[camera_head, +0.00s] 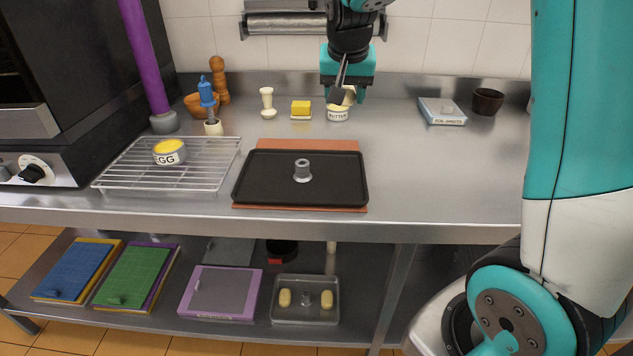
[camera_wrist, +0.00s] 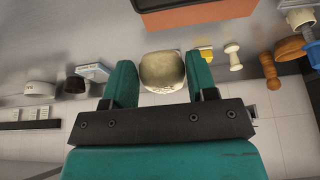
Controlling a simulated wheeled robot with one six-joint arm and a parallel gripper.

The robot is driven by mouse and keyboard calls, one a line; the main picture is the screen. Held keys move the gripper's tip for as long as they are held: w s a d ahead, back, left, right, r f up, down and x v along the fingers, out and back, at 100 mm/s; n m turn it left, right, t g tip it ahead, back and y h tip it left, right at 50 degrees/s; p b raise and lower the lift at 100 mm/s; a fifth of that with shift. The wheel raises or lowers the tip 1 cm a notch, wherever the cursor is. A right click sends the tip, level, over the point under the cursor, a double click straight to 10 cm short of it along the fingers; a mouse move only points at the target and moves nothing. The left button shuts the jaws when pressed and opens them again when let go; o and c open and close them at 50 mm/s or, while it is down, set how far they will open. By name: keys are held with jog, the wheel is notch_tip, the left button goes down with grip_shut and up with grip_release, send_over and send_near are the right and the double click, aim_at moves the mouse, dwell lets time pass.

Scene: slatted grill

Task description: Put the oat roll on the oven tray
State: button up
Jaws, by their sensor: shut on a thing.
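My gripper (camera_head: 347,96) is over the back of the counter, its fingers shut on the oat roll (camera_head: 349,95). In the wrist view the roll (camera_wrist: 162,70) is a rounded beige piece with flecks on the lower side, held between the two teal fingers. In the head view the gripper partly hides it. The oven tray (camera_head: 265,181) is black and flat, in front of the gripper on an orange mat, with a small grey metal knob (camera_head: 302,172) standing on it. The rest of its surface is bare. In the wrist view it shows at the top edge (camera_wrist: 165,5).
A cup marked BUTTER (camera_head: 338,114) stands just below the gripper, beside a yellow block (camera_head: 301,108). A wire rack (camera_head: 120,176) with an EGG cup (camera_head: 169,152) is left of the tray. The counter right of the tray is clear. A lower-shelf tray (camera_head: 306,320) holds two pale rolls.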

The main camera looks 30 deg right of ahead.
aim_at(339, 179)
notch_tip(339, 179, down, 19)
jog(key=shift+r+p, duration=0.1)
jog(key=shift+p, duration=0.35)
jog(key=shift+f, duration=0.25)
jog(key=o, duration=0.9)
jog(key=shift+r, duration=0.15)
